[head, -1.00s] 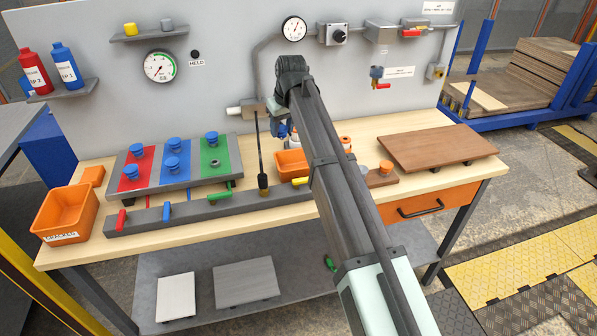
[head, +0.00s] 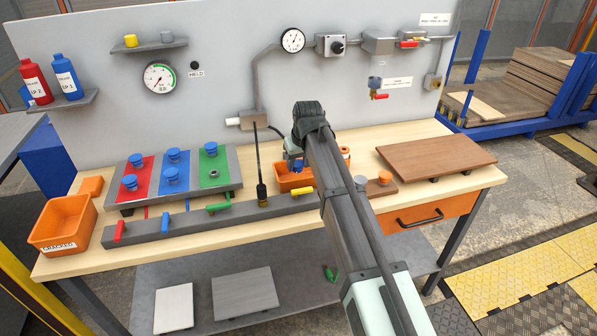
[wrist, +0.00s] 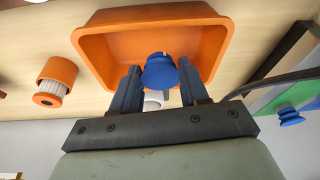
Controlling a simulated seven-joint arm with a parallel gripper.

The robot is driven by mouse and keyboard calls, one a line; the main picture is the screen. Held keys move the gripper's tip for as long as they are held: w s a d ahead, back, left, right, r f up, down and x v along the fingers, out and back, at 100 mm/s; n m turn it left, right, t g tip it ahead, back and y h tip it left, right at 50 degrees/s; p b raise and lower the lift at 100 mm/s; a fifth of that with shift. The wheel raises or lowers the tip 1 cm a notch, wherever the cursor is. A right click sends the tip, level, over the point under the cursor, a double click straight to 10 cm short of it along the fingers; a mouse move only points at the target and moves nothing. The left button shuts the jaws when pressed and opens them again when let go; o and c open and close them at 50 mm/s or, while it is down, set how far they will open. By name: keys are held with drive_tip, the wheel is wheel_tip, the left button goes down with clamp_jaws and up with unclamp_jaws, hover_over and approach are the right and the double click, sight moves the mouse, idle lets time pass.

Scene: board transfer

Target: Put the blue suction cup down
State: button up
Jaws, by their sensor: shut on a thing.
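My gripper (wrist: 158,88) is shut on a blue suction cup (wrist: 159,72), which sits between its two dark blue fingers in the wrist view. The fingers and cup are over the open orange bin (wrist: 100,48); I cannot tell how far above its floor. In the head view my gripper (head: 295,165) is at the small orange bin (head: 283,182) at the middle of the bench, partly hidden by my arm. Several other blue cups (head: 172,176) stand on the rack with red, blue and green panels. The green panel has one cup at its back and a bare grey fitting (head: 214,172) in front.
A grey bar (head: 185,229) with coloured levers runs along the bench front. A thin dark upright (head: 260,165) stands left of the small bin. Another orange bin (head: 62,212), labelled CRACKED, is at the far left. A brown board (head: 430,152) lies at the right.

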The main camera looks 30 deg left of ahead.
sight(300, 166)
drive_tip(key=shift+f, duration=1.7)
drive_tip(key=shift+f, duration=0.1)
drive_tip(key=o, duration=1.2)
drive_tip(key=shift+c, duration=0.2)
drive_tip(key=v, duration=1.2)
drive_tip(key=shift+d, duration=0.1)
